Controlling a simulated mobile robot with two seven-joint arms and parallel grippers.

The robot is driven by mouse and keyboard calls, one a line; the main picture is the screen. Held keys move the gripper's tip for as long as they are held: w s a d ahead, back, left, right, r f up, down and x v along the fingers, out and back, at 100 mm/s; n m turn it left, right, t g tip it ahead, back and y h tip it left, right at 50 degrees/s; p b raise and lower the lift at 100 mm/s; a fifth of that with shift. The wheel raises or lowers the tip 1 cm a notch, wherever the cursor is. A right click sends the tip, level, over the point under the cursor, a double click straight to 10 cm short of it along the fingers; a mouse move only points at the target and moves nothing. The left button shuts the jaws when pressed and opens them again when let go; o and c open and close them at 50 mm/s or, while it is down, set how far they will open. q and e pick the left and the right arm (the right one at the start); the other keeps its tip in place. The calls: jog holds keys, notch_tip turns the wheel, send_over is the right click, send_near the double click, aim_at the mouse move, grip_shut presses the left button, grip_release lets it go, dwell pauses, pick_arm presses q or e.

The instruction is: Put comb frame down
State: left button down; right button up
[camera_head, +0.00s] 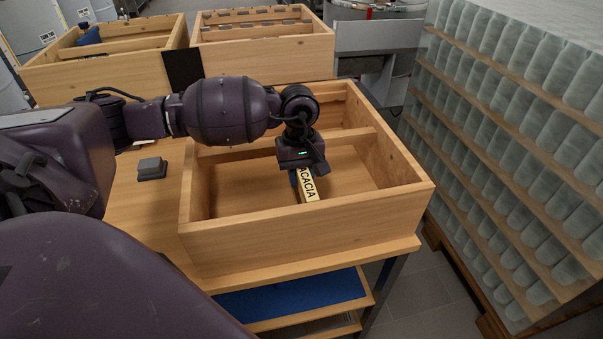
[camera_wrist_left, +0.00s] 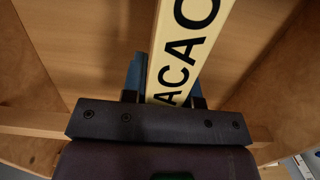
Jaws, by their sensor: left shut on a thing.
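The comb frame (camera_head: 309,188) shows as a narrow cream bar lettered "ACACIA" in black. My left gripper (camera_head: 301,176) is shut on it, inside the outline of the near wooden box (camera_head: 310,232). The bar also shows in the left wrist view (camera_wrist_left: 190,45), running up from between the fingers (camera_wrist_left: 165,97). Most of the frame below the bar is hidden, and I cannot tell whether it touches the box floor. The box is open-topped, with a wooden crossbar near its back. My right gripper is not in view.
The box stands on a wooden table (camera_head: 150,205) with a small grey block (camera_head: 152,168) to its left. Two more wooden boxes (camera_head: 105,70) (camera_head: 263,50) stand behind. A tall stack of wrapped jars (camera_head: 510,130) rises close on the right. A blue shelf (camera_head: 290,297) lies below.

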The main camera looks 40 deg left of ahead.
pick_arm(q)
jog(key=shift+f, duration=0.1)
jog(key=c, duration=0.9)
grip_release()
jog(key=r, duration=0.8)
jog(key=w+a+r, duration=0.1)
jog(key=r, duration=0.4)
jog(key=shift+p, duration=0.4)
jog(key=shift+s+f, duration=0.1)
